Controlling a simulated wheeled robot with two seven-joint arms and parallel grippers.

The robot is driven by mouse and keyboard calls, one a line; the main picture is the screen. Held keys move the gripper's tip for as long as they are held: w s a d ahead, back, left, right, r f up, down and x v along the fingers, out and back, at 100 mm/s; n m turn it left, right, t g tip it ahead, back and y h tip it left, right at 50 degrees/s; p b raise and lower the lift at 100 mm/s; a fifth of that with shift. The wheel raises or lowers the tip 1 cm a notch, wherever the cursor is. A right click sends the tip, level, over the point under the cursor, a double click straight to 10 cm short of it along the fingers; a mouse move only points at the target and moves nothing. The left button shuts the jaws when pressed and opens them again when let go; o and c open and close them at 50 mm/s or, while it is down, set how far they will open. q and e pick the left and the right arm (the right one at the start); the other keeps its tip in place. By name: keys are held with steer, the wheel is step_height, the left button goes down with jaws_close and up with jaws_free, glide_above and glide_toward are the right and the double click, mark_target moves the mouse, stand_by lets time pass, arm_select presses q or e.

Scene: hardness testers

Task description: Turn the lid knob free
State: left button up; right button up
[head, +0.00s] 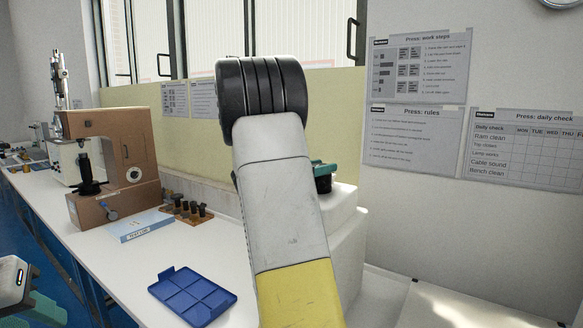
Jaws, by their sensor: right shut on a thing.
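My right arm crosses the middle of the head view and hides much of what is behind it. Beyond it, the teal tip of my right gripper (322,169) shows at the white housing (343,225). The gripper is shut on the lid knob, a dark piece (323,184) just under the teal part. The arm hides most of the knob and the lid, so I cannot tell how far the knob is turned. My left gripper (46,309) shows only in part at the lower left corner, away from the housing; its opening is unclear.
A blue compartment tray (193,297) lies on the white bench (110,262). Behind it are a light blue box (140,225), a wooden block with several dark pegs (187,211) and a brown tester (132,160). Posters hang on the right wall. The bench around the blue tray is clear.

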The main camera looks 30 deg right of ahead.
stand_by(0.3)
steer(key=o, duration=1.4)
steer(key=a, duration=0.2)
steer(key=s+a, duration=0.1)
steer(key=a, duration=0.4)
steer(key=shift+s+a, duration=0.15)
steer(key=shift+a, duration=0.2)
